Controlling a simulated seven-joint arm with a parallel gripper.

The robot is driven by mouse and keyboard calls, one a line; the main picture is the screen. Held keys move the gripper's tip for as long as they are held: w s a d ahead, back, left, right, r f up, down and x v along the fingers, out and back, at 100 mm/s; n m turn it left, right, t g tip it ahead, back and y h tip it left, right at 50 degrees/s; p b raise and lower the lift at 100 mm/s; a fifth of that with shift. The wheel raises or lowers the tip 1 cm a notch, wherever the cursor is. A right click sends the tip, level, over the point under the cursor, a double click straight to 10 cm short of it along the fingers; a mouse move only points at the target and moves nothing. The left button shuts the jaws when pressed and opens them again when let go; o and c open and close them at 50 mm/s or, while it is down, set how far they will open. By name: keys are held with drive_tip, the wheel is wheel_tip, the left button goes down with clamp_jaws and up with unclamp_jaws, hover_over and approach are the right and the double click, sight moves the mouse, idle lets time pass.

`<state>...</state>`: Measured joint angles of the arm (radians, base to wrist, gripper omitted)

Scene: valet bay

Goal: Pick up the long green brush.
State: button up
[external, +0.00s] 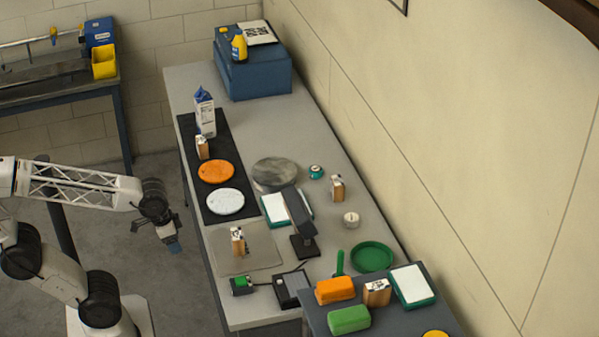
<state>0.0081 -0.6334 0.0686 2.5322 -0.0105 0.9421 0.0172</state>
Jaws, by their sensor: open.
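A slim upright green piece (340,263), which looks like the handle of the long green brush, shows near the front end of the grey bench. Its lower end is hidden behind the orange block, so I cannot see bristles. My gripper (174,244) hangs over the floor to the left of the bench, pointing down. It is open, apart from everything on the bench and far from the green piece.
The grey bench (185,82) carries a black mat with orange and white discs, a milk carton, and a dark stand (304,246). A green dish (372,257) is right of the green piece. Orange (335,290) and green (349,319) blocks sit on a dark surface in front.

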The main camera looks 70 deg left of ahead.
drive_tip(key=shift+c, duration=1.3)
drive_tip(key=shift+r, duration=0.1)
drive_tip(key=w+v, duration=0.1)
drive_tip(key=v, duration=0.4)
drive_tip(key=w+d+r+m+t, duration=0.15)
drive_tip(key=w+t, duration=0.35)
drive_tip(key=w, duration=1.3)
drive_tip(key=w+d+r+m+t, duration=0.15)
drive_tip(key=w+t, duration=0.25)
drive_tip(key=w, duration=1.3)
drive_tip(key=w+d+f+m+h, duration=0.2)
drive_tip(key=w+d+f+h, duration=0.1)
drive_tip(key=w+d+h, duration=0.5)
wheel_tip(320, 180, down, 12)
drive_tip(key=w+y, duration=0.1)
drive_tip(key=y, duration=0.1)
drive_tip(key=shift+w+a+t, duration=0.2)
drive_tip(key=shift+a+t, duration=0.1)
drive_tip(key=shift+a, duration=0.1)
